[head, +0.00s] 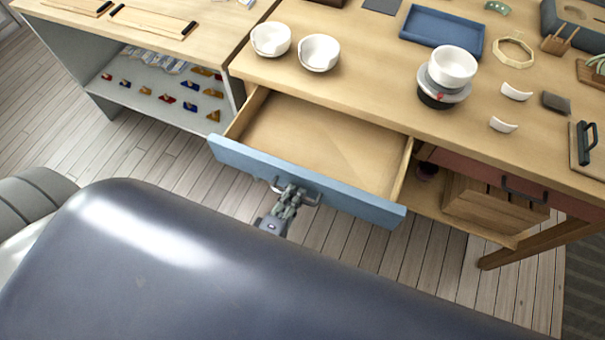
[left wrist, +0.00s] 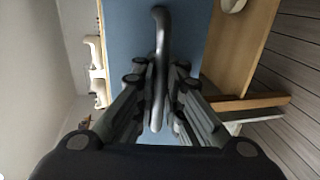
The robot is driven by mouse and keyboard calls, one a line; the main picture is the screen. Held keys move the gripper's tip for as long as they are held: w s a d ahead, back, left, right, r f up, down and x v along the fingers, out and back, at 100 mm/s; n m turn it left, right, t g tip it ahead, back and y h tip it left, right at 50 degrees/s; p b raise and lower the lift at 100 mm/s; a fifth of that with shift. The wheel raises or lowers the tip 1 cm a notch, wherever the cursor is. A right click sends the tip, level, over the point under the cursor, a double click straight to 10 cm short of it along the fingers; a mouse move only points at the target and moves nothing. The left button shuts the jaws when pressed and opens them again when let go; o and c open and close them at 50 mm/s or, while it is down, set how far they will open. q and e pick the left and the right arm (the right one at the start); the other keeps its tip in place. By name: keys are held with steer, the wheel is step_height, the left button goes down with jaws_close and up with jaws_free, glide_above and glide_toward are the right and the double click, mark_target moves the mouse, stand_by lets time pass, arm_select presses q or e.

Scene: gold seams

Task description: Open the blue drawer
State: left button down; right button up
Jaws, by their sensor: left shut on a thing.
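The blue drawer (head: 330,188) is pulled well out of the wooden table, and its inside looks empty. Its front also shows in the left wrist view (left wrist: 190,32). A grey metal handle (left wrist: 158,50) is fixed to the blue front. My left gripper (head: 289,194) is shut on this handle, with its fingers on both sides of it in the left wrist view (left wrist: 160,90). My right gripper is not in view.
On the tabletop (head: 365,95) stand two white bowls (head: 270,39) (head: 319,53), a stacked white bowl (head: 453,66), broken white pieces (head: 516,91) and a blue tray (head: 441,31). A red drawer (head: 480,175) is at the right. A shelf (head: 150,100) holds small coloured items.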

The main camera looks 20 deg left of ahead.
arm_select(q)
steer(key=s, duration=0.4)
steer(key=shift+s+r, duration=0.1)
steer(key=shift+s, duration=0.1)
steer(key=c, duration=2.1)
jaws_free()
steer(key=shift+c, duration=0.2)
steer(key=shift+o, duration=0.7)
steer(key=s+r, duration=0.2)
steer(key=s, duration=0.9)
steer(key=shift+s+a+r, duration=0.15)
steer(key=shift+s+a, duration=0.1)
steer(key=shift+s, duration=0.15)
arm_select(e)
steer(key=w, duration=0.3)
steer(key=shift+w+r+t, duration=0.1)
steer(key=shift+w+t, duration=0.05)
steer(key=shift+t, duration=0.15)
